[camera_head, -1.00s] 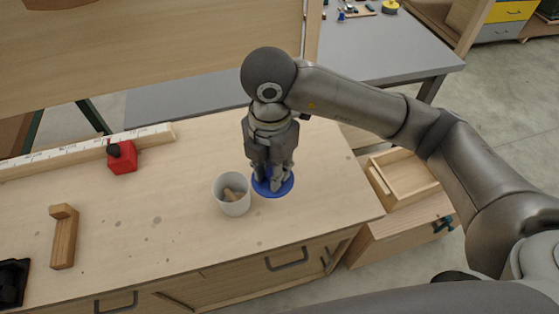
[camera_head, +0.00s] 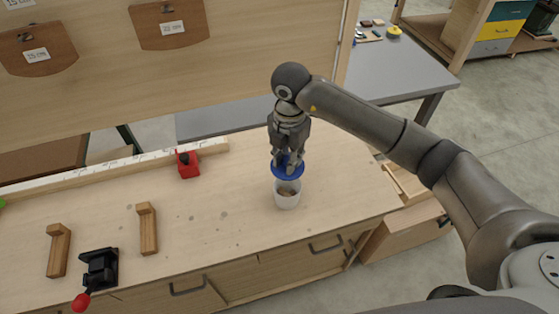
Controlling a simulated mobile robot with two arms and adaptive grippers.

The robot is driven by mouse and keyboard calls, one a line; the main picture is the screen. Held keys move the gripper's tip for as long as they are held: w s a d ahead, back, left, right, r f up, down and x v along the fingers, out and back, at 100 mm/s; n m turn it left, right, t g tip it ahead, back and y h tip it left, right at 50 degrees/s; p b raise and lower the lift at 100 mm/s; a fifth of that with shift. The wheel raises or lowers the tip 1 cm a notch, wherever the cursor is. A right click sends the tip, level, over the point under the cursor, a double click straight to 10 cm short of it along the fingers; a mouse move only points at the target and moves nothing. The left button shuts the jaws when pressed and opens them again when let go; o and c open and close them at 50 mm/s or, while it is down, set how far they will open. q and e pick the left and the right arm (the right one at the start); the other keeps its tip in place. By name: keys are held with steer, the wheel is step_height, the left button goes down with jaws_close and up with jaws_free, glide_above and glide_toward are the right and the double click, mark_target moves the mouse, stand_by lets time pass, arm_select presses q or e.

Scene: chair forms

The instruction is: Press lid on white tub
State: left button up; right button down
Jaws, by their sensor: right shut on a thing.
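The white tub (camera_head: 287,201) stands upright on the workbench, with something brownish inside. My right gripper (camera_head: 288,165) points down and is shut on the blue lid (camera_head: 276,172). The lid is held just above and behind the tub's rim in the picture. The tub's opening still shows in front of the lid, and I cannot tell whether the two touch. The fingers hide part of the lid. My left gripper is not in view.
A red block (camera_head: 188,170) sits by the long ruler strip (camera_head: 120,172). Two wooden L-shaped pieces (camera_head: 148,230) and a black clamp with a red knob (camera_head: 99,268) lie at the left of the workbench (camera_head: 230,235). Bare bench surrounds the tub.

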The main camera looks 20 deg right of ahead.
steer(key=shift+d+f, duration=0.1)
steer(key=shift+f, duration=0.2)
steer(key=shift+w+f+b, duration=0.1)
steer(key=shift+f+b, duration=0.2)
steer(key=shift+b, duration=0.15)
steer(key=shift+d+f, duration=0.15)
steer(key=shift+f, duration=0.2)
steer(key=shift+f+b, duration=0.75)
steer(key=shift+f, duration=0.1)
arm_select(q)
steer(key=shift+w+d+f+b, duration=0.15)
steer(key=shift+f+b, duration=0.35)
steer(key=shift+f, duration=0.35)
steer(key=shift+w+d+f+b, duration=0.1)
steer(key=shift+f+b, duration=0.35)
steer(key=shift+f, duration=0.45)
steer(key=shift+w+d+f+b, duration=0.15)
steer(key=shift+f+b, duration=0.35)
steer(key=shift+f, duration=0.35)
arm_select(e)
steer(key=shift+f, duration=2.05)
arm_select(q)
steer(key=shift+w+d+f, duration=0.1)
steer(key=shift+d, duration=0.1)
arm_select(e)
steer(key=shift+f, duration=0.1)
